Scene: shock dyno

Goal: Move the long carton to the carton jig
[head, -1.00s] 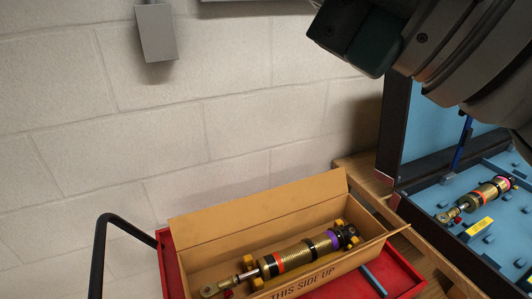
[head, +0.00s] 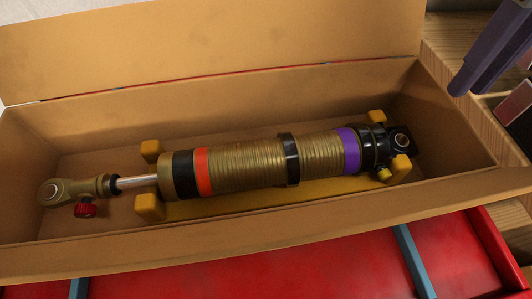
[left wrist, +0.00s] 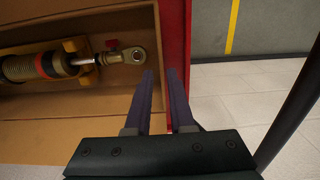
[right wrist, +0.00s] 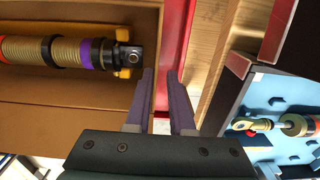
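The long carton (head: 220,45) is open, with its flaps spread, and rests on a red surface. Inside it a gold shock absorber (head: 255,165) with orange, black and purple bands lies on yellow supports. My right gripper (head: 465,88) shows at the upper right of the head view. In the right wrist view the right gripper (right wrist: 159,72) is open, its fingers on either side of the carton's end edge. In the left wrist view my left gripper (left wrist: 160,72) is likewise open at the carton's other end (left wrist: 155,40). I cannot tell whether either touches cardboard. I see no carton jig.
The red surface (head: 330,265) extends in front of the carton, with blue strips on it. A wooden bench (head: 450,60) adjoins at right. A blue-lined case (right wrist: 270,105) with another shock (right wrist: 295,125) lies beyond it. Light floor (left wrist: 240,90) shows past the left end.

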